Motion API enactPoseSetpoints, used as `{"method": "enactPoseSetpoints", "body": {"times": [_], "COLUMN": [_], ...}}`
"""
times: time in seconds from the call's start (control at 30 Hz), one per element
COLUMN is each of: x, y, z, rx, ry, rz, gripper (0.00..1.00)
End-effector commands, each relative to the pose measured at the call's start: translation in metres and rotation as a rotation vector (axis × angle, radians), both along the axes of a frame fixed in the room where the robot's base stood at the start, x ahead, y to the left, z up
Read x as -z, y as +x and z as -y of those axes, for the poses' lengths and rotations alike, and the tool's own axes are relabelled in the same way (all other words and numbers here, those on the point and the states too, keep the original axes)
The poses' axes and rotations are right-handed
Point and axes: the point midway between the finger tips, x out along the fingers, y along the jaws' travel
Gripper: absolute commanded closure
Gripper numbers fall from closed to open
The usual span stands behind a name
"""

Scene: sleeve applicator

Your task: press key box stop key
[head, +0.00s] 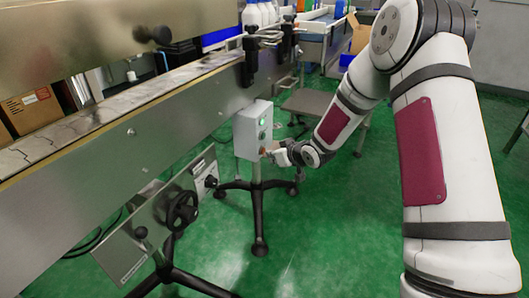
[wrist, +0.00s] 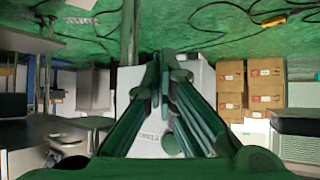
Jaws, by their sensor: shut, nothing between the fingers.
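The key box (head: 246,134) is a pale grey box on a black-footed stand in the middle of the head view. A green-lit key (head: 262,122) shows high on its front, with another small round key below it. My gripper (head: 268,152) is at the lower part of that front, fingertips at or very near it; I cannot tell if they touch. The stop key cannot be made out; the fingers cover the lower front. In the wrist view, my shut, empty gripper (wrist: 164,62) lies in front of the white box face (wrist: 202,78).
A steel conveyor (head: 140,125) runs along the left of the box. A control panel with a black handwheel (head: 182,210) hangs below it. A low grey platform (head: 310,103) stands behind. Green floor (head: 330,240) is open at the front right. Cardboard boxes (wrist: 230,85) show in the wrist view.

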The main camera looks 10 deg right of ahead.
Motion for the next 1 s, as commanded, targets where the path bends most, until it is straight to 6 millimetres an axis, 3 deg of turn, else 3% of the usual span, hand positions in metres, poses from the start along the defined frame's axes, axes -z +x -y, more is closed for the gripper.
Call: {"method": "enactPoseSetpoints", "body": {"times": [1.0], "x": [-0.0004], "y": [0.005], "z": [-0.0066], "rx": [0.0], "ry": [0.001], "rz": [0.002], "gripper": [1.0]}}
